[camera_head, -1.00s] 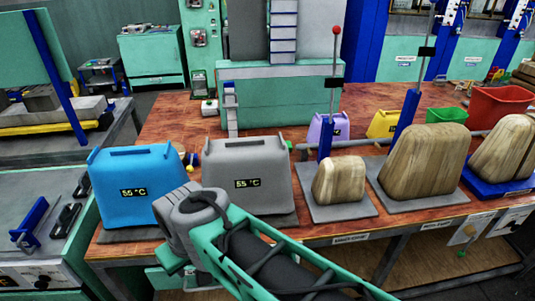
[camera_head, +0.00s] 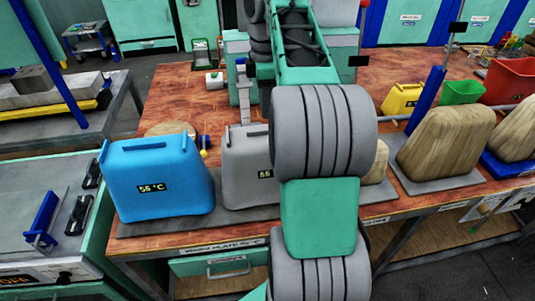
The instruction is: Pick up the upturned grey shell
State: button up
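The upturned grey shell (camera_head: 243,180) stands on the near edge of the wooden table, on a dark flat plate. It has a small dark temperature label, cut off by my arm. Its right part is hidden behind my arm. A similar blue shell (camera_head: 160,185), labelled 55 °C, stands just to its left. My arm rises in front of the right side of the grey shell and reaches toward the top of the picture. I cannot make out my gripper's fingers in this view.
The wooden table top (camera_head: 180,105) is largely clear behind the blue shell.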

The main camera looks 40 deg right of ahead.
aim_at(268, 129)
jog(key=f+b, duration=0.4)
jog(key=f, duration=0.1)
jog(key=f+b, duration=0.2)
jog(key=b, duration=0.1)
jog(key=shift+d+f, duration=0.35)
jog(key=shift+f, duration=0.05)
jog(key=shift+r, duration=0.15)
jog(key=shift+s, duration=0.1)
jog(key=shift+c, duration=0.4)
grip_shut()
